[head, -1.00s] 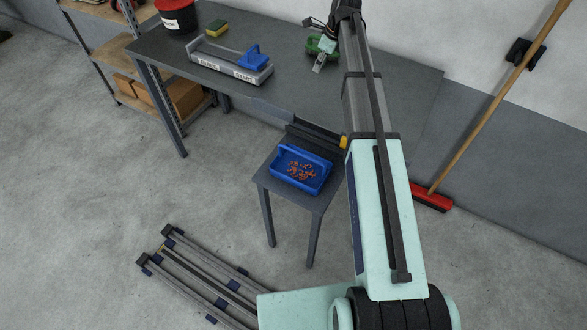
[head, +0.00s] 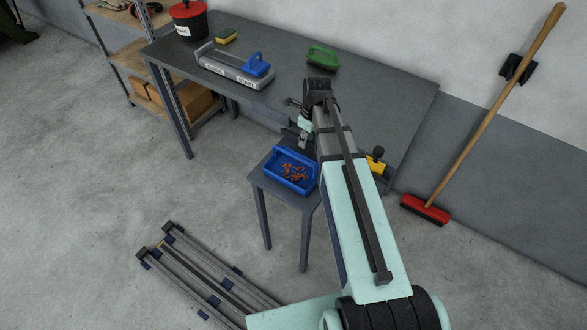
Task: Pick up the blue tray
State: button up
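The blue tray (head: 272,180) sits on a small dark stool (head: 262,192) in front of the workbench. It holds several small copper coils (head: 293,172) and has a raised handle bar along its back. My gripper (head: 303,143) points down just above and behind the tray's back right side, near the handle. It is small in this view and partly beside my arm, so whether its fingers are open or touch the handle cannot be made out.
The grey workbench (head: 385,110) carries a grey device with a blue handle (head: 258,65), a green-handled brush (head: 323,57), a sponge (head: 226,36) and a red-lidded bucket (head: 187,20). A broom (head: 465,145) leans on the wall. Rails (head: 200,275) lie on the floor.

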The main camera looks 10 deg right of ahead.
jog(key=p, duration=0.1)
send_over(303, 156)
jog(key=f, duration=0.5)
jog(key=shift+s+d+f, duration=0.1)
jog(key=shift+s+f, duration=0.05)
jog(key=shift+s, duration=0.1)
jog(key=shift+w+f+p, duration=0.2)
jog(key=shift+f+p, duration=0.4)
jog(key=shift+f, duration=0.7)
jog(key=shift+w+f+p, duration=0.15)
jog(key=shift+f+p, duration=0.4)
jog(key=shift+f, duration=0.75)
grip_shut()
